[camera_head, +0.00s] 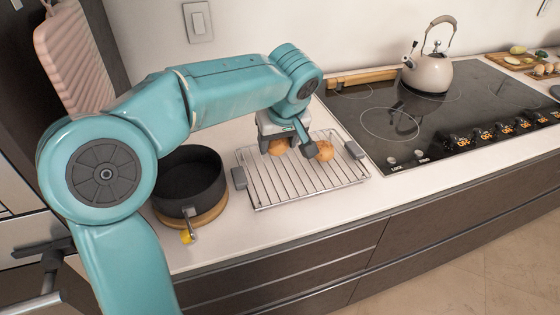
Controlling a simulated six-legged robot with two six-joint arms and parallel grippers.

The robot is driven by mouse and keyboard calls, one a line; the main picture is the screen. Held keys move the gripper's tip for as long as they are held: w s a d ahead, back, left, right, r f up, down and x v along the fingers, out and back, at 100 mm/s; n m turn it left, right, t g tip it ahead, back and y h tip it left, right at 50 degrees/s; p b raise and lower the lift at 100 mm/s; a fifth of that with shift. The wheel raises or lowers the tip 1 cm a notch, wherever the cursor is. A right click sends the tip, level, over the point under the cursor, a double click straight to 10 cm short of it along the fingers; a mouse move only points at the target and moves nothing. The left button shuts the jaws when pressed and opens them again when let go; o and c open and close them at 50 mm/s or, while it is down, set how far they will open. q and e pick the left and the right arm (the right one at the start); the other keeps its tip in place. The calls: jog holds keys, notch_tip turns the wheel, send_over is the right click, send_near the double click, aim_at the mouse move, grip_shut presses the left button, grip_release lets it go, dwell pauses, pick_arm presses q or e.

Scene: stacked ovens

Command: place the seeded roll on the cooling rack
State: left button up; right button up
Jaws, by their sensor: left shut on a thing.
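The cooling rack (283,190) is a wire grid with grey end handles, lying on the white counter. My left gripper (286,147) reaches over the back part of the rack, pointing down. It is shut on a golden-brown roll (278,147), partly hidden by the fingers. A second golden-brown roll (324,150) sits at the rack's back right, just right of the gripper's dark finger. The picture is too small to show which roll has seeds, or whether the held roll touches the rack. My right gripper is out of view.
A black pot (190,178) on a wooden trivet stands left of the rack. A black cooktop (420,115) with a cream kettle (428,72) lies to the right. The front part of the rack is bare. Boards with food (518,60) are at the far right.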

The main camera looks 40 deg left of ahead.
aim_at(280, 154)
pick_arm(q)
notch_tip(280, 154, down, 5)
jog(key=shift+w+b, duration=0.1)
jog(key=shift+b, duration=0.3)
jog(key=shift+r, duration=0.1)
jog(key=shift+f, duration=0.25)
jog(key=o, duration=1.1)
jog(key=shift+r, duration=0.1)
jog(key=shift+c, duration=0.2)
